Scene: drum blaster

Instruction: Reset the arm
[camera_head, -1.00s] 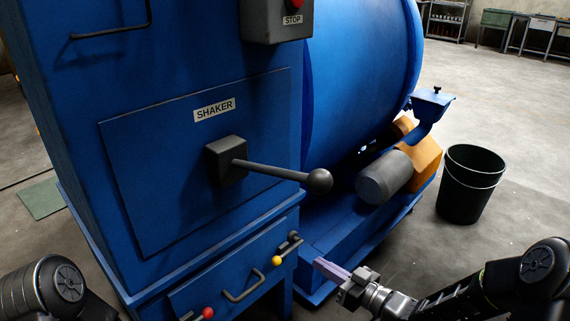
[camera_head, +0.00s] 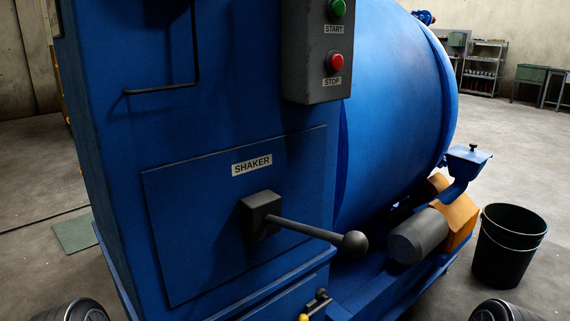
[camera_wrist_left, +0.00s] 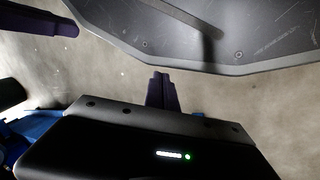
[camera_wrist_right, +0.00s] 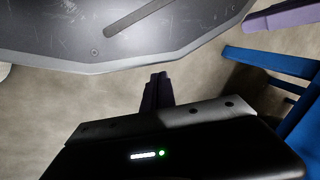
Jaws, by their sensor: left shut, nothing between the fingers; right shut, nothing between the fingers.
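My left gripper (camera_wrist_left: 161,90) shows in the left wrist view with its purple fingers together and empty. My right gripper (camera_wrist_right: 157,90) shows in the right wrist view, also with its fingers together and empty. In the head view neither gripper is in the picture. Only rounded parts of my arms show at the bottom left (camera_head: 72,310) and bottom right (camera_head: 502,310). A large grey plate, seemingly part of my own body, fills the top of both wrist views.
The blue drum blaster (camera_head: 395,110) stands ahead, with a black shaker lever (camera_head: 300,229) sticking out. A grey box carries a green start button (camera_head: 337,9) and red stop button (camera_head: 334,63). A black bucket (camera_head: 508,245) stands right.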

